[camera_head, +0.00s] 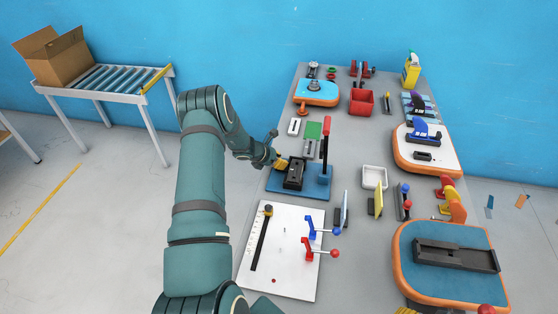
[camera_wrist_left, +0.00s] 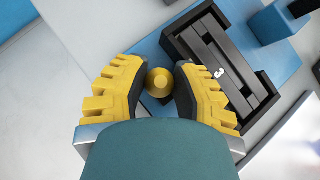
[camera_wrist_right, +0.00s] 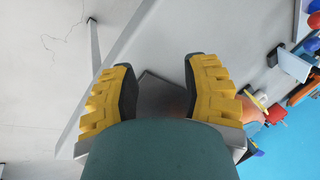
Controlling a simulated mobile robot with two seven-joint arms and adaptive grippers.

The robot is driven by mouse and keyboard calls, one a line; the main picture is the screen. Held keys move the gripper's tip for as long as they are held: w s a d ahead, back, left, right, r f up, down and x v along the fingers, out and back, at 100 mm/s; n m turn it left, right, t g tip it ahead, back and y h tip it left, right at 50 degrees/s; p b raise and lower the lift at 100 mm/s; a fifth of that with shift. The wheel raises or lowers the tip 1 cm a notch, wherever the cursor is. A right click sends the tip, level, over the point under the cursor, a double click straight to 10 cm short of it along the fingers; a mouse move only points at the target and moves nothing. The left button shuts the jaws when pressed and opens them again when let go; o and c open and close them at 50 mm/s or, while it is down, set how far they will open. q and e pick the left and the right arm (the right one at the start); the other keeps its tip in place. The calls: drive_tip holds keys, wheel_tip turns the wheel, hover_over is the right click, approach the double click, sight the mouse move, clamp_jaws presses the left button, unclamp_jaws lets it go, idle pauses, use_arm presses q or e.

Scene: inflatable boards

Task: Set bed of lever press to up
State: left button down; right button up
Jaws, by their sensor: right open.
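The lever press has a blue base (camera_head: 312,190), a black bed (camera_head: 294,173) and an upright lever with a red handle (camera_head: 327,127). In the left wrist view the bed (camera_wrist_left: 222,65) carries a label with a 3. A round yellow knob (camera_wrist_left: 158,82) stands beside the bed. How the knob joins the bed is hidden. My right gripper (camera_wrist_right: 158,75) is open and empty, away from the press.
A white board (camera_head: 283,275) with a black lever and red and blue clamps lies in front of the press. A white tray (camera_head: 374,177) and a yellow plate (camera_head: 376,198) stand to its right. Several other fixtures crowd the grey table.

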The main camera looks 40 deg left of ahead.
use_arm(q)
drive_tip(key=shift+r, duration=0.7)
drive_tip(key=c, duration=0.8)
unclamp_jaws()
drive_tip(key=shift+w, duration=0.1)
drive_tip(key=shift+o, duration=0.2)
drive_tip(key=v, duration=1.2)
